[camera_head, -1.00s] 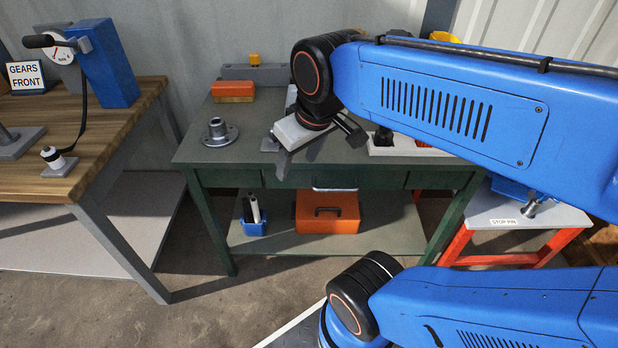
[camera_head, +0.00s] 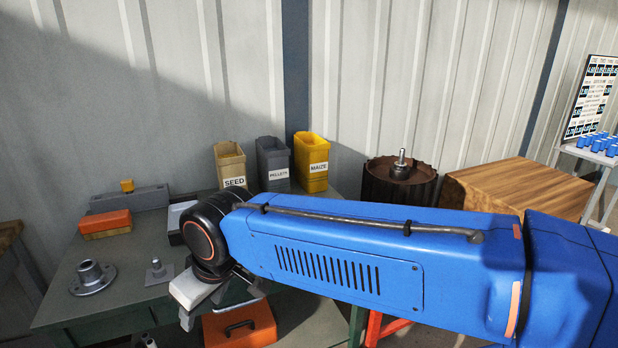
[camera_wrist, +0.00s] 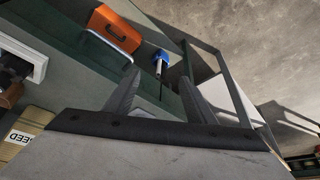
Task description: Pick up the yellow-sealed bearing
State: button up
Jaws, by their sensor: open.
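I cannot make out a yellow-sealed bearing in any view. A small yellow piece (camera_head: 127,186) sits on a grey block at the back left of the green bench (camera_head: 135,290); it is too small to identify. My gripper (camera_head: 222,304) hangs at the bench's front edge, partly hidden by my blue arm. My arm hides part of the benchtop.
On the bench are a flanged hub (camera_head: 92,278), a small post on a plate (camera_head: 158,270), an orange box (camera_head: 105,223) and seed (camera_head: 230,166), pellets (camera_head: 273,160) and maize (camera_head: 311,163) bins. An orange toolbox (camera_head: 240,325) sits below. A ribbed drum (camera_head: 400,185) and wooden crate (camera_head: 520,188) stand right.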

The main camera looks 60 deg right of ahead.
aim_at(404, 167)
jog(key=z, duration=2.35)
